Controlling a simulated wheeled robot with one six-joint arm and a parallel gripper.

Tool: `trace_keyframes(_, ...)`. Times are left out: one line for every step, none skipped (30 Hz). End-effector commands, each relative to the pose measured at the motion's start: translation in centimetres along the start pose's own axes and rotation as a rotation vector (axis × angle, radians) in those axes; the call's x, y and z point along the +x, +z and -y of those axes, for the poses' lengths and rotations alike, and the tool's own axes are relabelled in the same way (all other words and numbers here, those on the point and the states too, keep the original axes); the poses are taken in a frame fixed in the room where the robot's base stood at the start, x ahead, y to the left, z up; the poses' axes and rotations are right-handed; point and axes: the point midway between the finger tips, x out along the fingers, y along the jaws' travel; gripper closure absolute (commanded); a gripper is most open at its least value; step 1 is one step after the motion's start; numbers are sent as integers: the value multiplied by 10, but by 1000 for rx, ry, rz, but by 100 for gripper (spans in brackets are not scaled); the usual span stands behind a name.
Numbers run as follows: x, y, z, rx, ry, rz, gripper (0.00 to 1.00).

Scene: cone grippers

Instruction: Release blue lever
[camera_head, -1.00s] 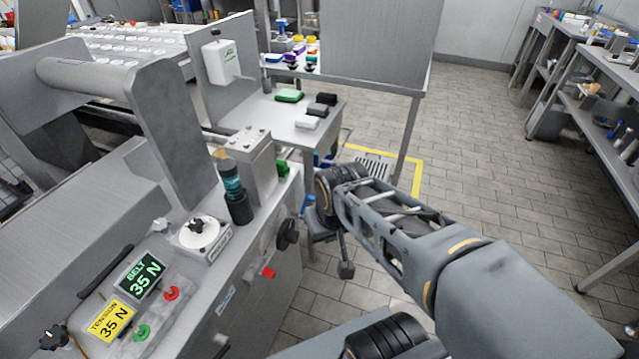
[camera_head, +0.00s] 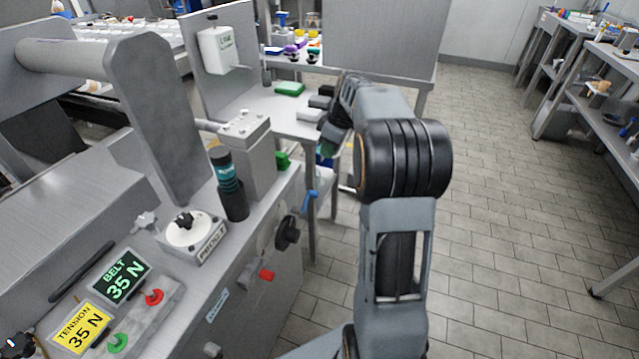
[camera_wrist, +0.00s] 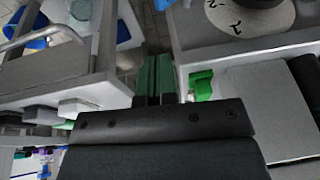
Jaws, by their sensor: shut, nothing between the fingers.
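The blue lever (camera_head: 309,201) sticks out from the right side of the grey machine, below the green part. My gripper (camera_head: 326,143) is above and slightly right of it in the head view, beside the small side table, and is partly hidden by my own arm. In the wrist view my gripper's greenish fingers (camera_wrist: 155,72) are together with nothing between them. A small blue patch (camera_wrist: 161,4) shows at the top edge there; I cannot tell if it is the lever. My gripper does not visibly touch the lever.
A green part (camera_head: 283,160) sits on the machine's side; it also shows beside my fingers in the wrist view (camera_wrist: 202,84). A black knob (camera_head: 287,233) and a red part (camera_head: 266,275) are on the machine's front. The side table (camera_head: 285,108) holds several blocks.

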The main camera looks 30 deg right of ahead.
Motion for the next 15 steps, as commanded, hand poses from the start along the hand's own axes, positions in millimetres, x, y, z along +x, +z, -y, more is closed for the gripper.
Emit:
trace_keyframes(6, 2, -5, -11, -4, -3, 100)
trace_keyframes(8, 2, -6, -16, -5, -4, 100)
trace_keyframes(13, 2, -7, -23, -7, -5, 100)
trace_keyframes(17, 2, -8, -25, -8, -5, 100)
trace_keyframes(21, 2, -8, -26, -9, -5, 100)
trace_keyframes(28, 2, -8, -27, -8, -5, 100)
trace_keyframes(33, 2, -8, -27, -8, -5, 100)
trace_keyframes(39, 2, -7, -27, -8, -5, 100)
trace_keyframes(47, 2, -7, -27, -8, -5, 100)
trace_keyframes(53, 2, -7, -26, -9, -5, 100)
trace_keyframes(59, 2, -7, -26, -9, -5, 100)
trace_keyframes(67, 2, -7, -26, -9, -5, 100)
trace_keyframes(72, 2, -7, -25, -9, -5, 100)
trace_keyframes(78, 2, -7, -25, -8, -5, 100)
trace_keyframes(85, 2, -7, -25, -8, -5, 100)
